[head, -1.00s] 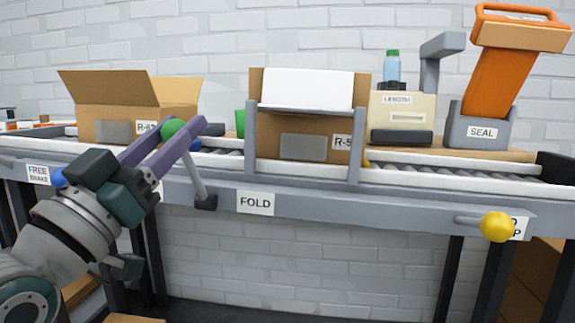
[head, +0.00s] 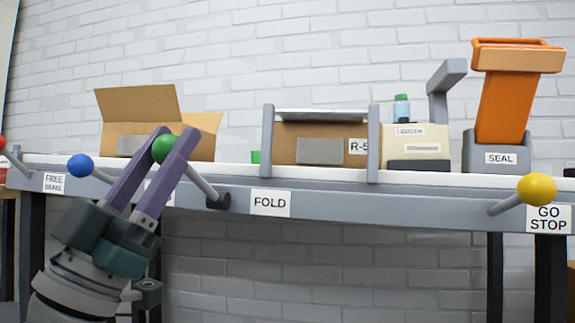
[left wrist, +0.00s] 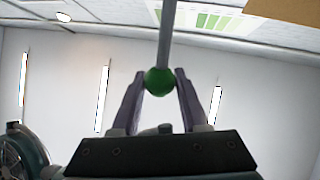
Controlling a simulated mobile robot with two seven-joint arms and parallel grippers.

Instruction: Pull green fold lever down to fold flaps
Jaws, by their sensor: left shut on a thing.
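The green knob (head: 164,149) tops a grey lever rod (head: 203,184) that slants up and left from a dark pivot on the bench's front rail, left of the FOLD label (head: 270,203). My left gripper (head: 171,143) is shut on the knob, its purple fingers on either side. In the left wrist view the green knob (left wrist: 159,81) sits between the fingertips. A cardboard box (head: 288,146) marked R-5 stands between grey posts under a pale plate (head: 320,115) seen nearly edge-on. The box's flaps cannot be made out. My right gripper is not in view.
An open box (head: 205,135) with raised flaps stands at left. A blue knob (head: 80,166) is left of my gripper, and a yellow knob (head: 537,190) is at the right by GO STOP. The orange-handled SEAL unit (head: 500,100) is at the right back.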

